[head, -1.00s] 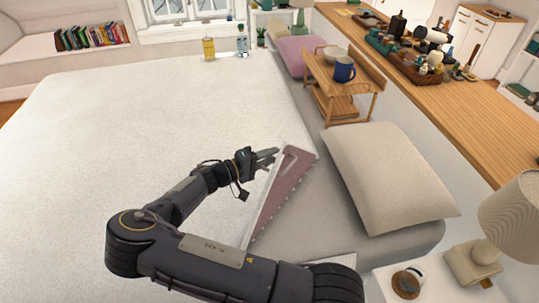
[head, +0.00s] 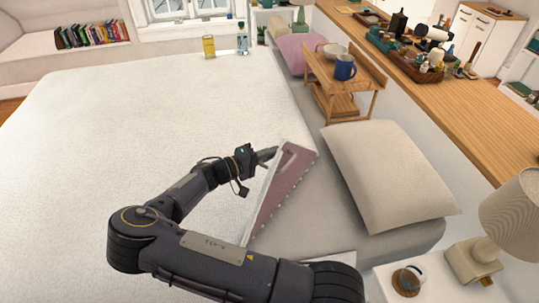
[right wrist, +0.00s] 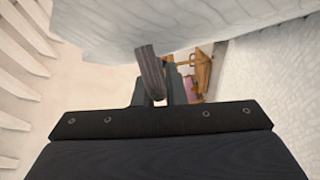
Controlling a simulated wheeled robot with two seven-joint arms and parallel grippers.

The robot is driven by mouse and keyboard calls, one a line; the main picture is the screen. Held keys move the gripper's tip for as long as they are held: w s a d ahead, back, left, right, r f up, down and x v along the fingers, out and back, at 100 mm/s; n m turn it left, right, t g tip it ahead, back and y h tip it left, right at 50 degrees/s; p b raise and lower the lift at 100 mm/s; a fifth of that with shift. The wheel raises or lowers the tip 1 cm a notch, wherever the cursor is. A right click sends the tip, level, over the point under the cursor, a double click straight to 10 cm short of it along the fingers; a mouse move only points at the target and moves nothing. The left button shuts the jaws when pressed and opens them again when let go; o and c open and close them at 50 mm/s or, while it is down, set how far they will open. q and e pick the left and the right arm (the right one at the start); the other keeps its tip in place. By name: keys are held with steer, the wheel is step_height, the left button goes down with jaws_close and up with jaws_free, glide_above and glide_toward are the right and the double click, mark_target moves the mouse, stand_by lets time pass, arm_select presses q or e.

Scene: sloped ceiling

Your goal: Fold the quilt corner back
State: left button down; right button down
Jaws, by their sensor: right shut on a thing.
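A white quilt (head: 130,120) covers the large bed in the head view. Along its right edge a flap with a mauve underside and a pale, scalloped trim (head: 280,188) lies turned up beside my gripper. My right gripper (head: 268,154) is at the upper left of this flap, shut on the quilt's edge. My left gripper is not in view.
A beige pillow (head: 385,175) lies right of the flap. A wooden bed tray (head: 345,75) with a blue mug (head: 344,68) stands farther back. The quilt's left side is clear.

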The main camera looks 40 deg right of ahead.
steer(key=w+a+f+n+t+h+b, duration=0.1)
steer(key=w+a+f+n+h+b, duration=0.3)
steer(key=w+f+n+b, duration=0.6)
steer(key=shift+w+f+b, duration=0.3)
steer(key=shift+w+b, duration=1.5)
steer(key=shift+b, duration=0.8)
steer(key=c, duration=1.5)
jaws_free()
steer(key=shift+r, duration=0.1)
steer(key=a, duration=0.1)
steer(key=a+f, duration=0.1)
steer(key=a, duration=0.1)
steer(key=shift+w+a+f+t+b, duration=0.1)
steer(key=shift+a+f+t+b, duration=0.05)
steer(key=shift+t+b, duration=0.2)
steer(key=a, duration=0.7)
steer(key=a+b, duration=0.1)
steer(key=a, duration=0.3)
steer(key=shift+w+a, duration=0.3)
steer(key=shift+w, duration=0.05)
